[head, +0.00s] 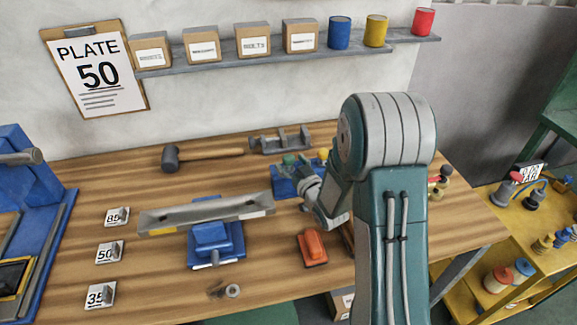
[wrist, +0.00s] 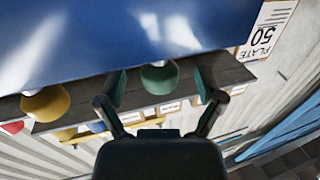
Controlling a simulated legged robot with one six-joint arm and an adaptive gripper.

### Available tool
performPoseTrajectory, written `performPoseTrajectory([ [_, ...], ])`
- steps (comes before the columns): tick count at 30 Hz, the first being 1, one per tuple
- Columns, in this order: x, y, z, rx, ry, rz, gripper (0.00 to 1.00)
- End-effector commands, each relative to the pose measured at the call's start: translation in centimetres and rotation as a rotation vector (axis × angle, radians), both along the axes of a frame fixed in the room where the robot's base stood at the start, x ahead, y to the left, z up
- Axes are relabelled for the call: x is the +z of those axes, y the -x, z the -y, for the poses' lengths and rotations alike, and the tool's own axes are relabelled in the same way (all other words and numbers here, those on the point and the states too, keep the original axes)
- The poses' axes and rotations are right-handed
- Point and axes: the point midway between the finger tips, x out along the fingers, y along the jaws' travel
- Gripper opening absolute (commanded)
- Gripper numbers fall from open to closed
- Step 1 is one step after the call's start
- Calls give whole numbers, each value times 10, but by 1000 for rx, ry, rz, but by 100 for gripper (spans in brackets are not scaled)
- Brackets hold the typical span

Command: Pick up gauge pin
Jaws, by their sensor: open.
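In the wrist view, which is upside down, a green rounded knob (wrist: 160,78) stands between my open fingertips (wrist: 160,86), apart from both. A large blue surface (wrist: 150,30) fills the top. In the head view my gripper (head: 295,162) is small and partly hidden by my arm, over a blue base (head: 282,184). Which knob is the gauge pin cannot be told.
A mallet (head: 205,155) and grey fixture (head: 282,140) lie behind. A long metal bar (head: 200,215) on a blue stand (head: 214,240) and an orange block (head: 313,247) are in front. Tags 85 (head: 113,217), 50 (head: 105,254) and 35 (head: 98,296) are at the left.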

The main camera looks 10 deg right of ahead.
Motion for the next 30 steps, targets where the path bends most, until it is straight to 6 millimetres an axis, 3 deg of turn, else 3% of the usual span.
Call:
performPoseTrajectory([
  [3,0,-10,-3,0,-1,-1,87],
  [10,0,-12,-3,0,0,-2,87],
  [11,0,-12,-3,0,0,-2,82],
  [15,0,-11,-3,0,-1,-1,20],
  [16,0,-11,-3,0,0,-2,7],
  [17,0,-11,-3,0,-1,-1,0],
  [30,9,-12,-3,0,0,3,0],
])
